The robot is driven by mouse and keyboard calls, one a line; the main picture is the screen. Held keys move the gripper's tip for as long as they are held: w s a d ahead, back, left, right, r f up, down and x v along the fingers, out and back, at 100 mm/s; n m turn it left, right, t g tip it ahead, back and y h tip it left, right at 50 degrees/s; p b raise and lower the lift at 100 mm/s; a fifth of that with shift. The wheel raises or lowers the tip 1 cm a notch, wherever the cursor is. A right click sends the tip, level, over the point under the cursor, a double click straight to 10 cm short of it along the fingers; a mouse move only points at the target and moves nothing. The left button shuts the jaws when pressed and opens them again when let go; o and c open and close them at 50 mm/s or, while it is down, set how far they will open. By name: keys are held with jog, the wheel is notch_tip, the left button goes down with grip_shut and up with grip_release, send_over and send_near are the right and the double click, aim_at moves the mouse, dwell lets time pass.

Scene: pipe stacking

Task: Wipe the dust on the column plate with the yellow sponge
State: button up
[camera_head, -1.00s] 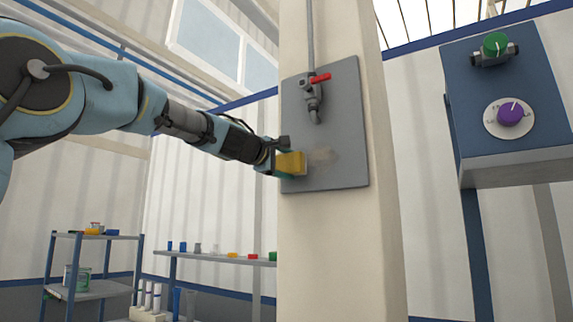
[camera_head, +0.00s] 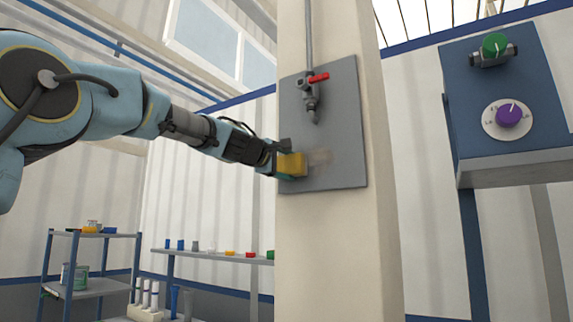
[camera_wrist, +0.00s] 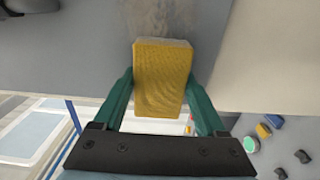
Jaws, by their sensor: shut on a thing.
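The grey column plate (camera_head: 345,135) is fixed to a cream column in the head view. A brownish dust patch (camera_head: 320,157) shows on its lower middle, just right of the sponge. The yellow sponge (camera_head: 292,165) is at the plate's lower left. My gripper (camera_head: 277,160) is shut on it. In the wrist view the sponge (camera_wrist: 162,80) sits between the two green fingers (camera_wrist: 162,95), its far end at or close to the plate (camera_wrist: 80,45). Dust (camera_wrist: 165,18) shows just beyond that end. Whether the sponge touches the plate is hard to tell.
A tap with a red handle (camera_head: 311,90) and its pipe stand out from the plate above the dust. A blue box with green and purple knobs (camera_head: 508,110) is at the right. Shelves with small items (camera_head: 105,235) stand at the lower left.

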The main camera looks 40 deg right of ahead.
aim_at(299, 163)
jog(key=shift+d, duration=0.1)
jog(key=shift+s+d, duration=0.25)
jog(key=shift+s, duration=0.65)
jog(key=shift+s+d, duration=0.2)
jog(key=shift+s, duration=0.65)
jog(key=shift+s+d+r+p, duration=0.1)
jog(key=shift+s+d+p, duration=0.2)
jog(key=shift+s, duration=0.4)
jog(key=shift+s+d+p, duration=0.15)
jog(key=shift+s+p, duration=0.2)
jog(key=shift+s, duration=0.3)
jog(key=shift+s+d+p, duration=0.35)
jog(key=shift+s+p, duration=0.15)
jog(key=shift+s, duration=0.8)
jog(key=shift+s+d+p, duration=0.3)
jog(key=shift+s+p, duration=0.15)
jog(key=shift+s, duration=0.85)
jog(key=shift+s+d+p, duration=0.35)
jog(key=shift+s+p, duration=0.15)
jog(key=shift+s, duration=0.8)
jog(key=shift+w, duration=0.1)
